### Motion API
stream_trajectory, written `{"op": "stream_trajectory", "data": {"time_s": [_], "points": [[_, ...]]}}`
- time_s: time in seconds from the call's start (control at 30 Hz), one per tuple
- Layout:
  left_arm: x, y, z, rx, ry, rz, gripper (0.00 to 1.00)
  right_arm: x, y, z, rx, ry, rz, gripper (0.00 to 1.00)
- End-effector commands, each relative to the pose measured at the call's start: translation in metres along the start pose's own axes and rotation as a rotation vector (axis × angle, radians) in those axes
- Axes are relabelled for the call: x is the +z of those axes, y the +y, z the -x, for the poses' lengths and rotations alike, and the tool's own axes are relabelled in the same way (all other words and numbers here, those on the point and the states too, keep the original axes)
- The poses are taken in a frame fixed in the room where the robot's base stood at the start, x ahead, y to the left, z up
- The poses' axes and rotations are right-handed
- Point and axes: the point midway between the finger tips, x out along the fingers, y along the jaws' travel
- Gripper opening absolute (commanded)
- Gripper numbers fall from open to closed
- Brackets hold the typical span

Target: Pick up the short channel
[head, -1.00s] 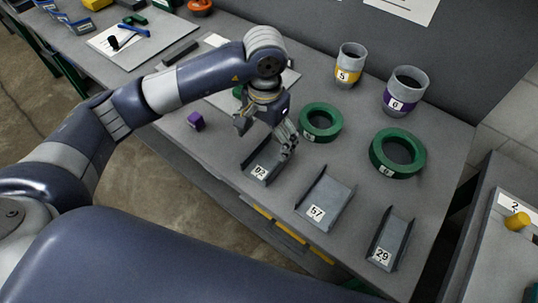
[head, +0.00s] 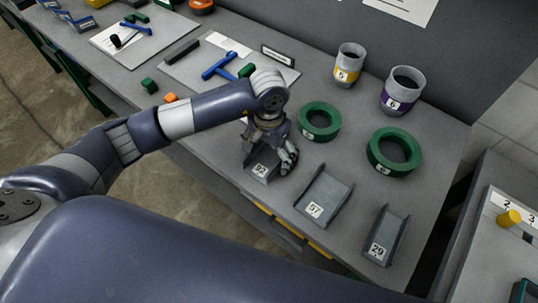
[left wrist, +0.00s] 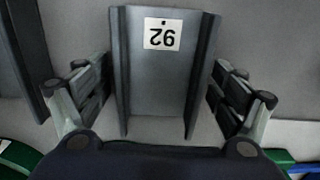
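A small grey channel labelled 92 (head: 262,168) lies on the bench, open side up. In the left wrist view the channel (left wrist: 164,75) sits between my left fingers, its label upside down. My left gripper (head: 270,155) is down over this channel, one finger on each side. In the left wrist view the gripper (left wrist: 160,88) is open, with small gaps to the channel walls. Two other grey channels lie to the right: a wider one labelled 57 (head: 326,192) and a narrow one labelled 29 (head: 388,238). My right gripper does not show.
Two green rings (head: 319,121) (head: 394,151) lie behind the channels. A yellow-banded cup (head: 349,64) and a purple-banded cup (head: 402,91) stand at the back. A blue tool (head: 220,66) lies on a board. The bench's front edge is close to the channels.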

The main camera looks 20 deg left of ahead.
Motion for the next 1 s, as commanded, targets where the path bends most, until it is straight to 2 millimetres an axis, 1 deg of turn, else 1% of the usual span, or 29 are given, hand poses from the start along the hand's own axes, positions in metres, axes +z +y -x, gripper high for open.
{"op": "stream_trajectory", "data": {"time_s": [0.03,0.07,0.1,0.17,0.5,0.67,0.77,0.87,0.9,0.93,1.0], "points": [[0.000,0.000,0.000,0.000,0.000,0.000,0.70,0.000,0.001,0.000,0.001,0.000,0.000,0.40],[0.000,0.000,0.000,0.000,0.000,0.000,0.63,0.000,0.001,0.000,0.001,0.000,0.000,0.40],[0.000,0.000,0.000,0.000,0.000,0.000,0.54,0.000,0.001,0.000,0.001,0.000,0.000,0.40],[0.000,0.000,0.000,0.000,0.000,0.000,0.40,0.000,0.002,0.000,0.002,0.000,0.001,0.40],[0.000,0.000,0.001,0.000,0.000,0.000,0.40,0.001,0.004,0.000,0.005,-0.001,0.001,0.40],[-0.001,0.000,0.005,0.001,0.001,-0.001,0.40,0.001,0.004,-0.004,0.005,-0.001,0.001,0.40],[-0.001,0.000,0.013,0.000,0.004,-0.001,0.40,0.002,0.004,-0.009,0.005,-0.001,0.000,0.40],[-0.002,-0.001,0.026,-0.001,0.006,-0.001,0.40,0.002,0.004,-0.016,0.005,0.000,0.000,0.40],[-0.002,-0.001,0.033,-0.002,0.007,-0.001,0.40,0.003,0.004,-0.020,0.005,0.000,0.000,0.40],[0.002,0.000,0.035,-0.002,0.004,-0.003,0.40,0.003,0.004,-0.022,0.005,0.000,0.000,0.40],[0.019,0.003,0.034,0.000,0.000,-0.005,0.40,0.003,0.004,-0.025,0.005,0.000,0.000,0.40]]}}
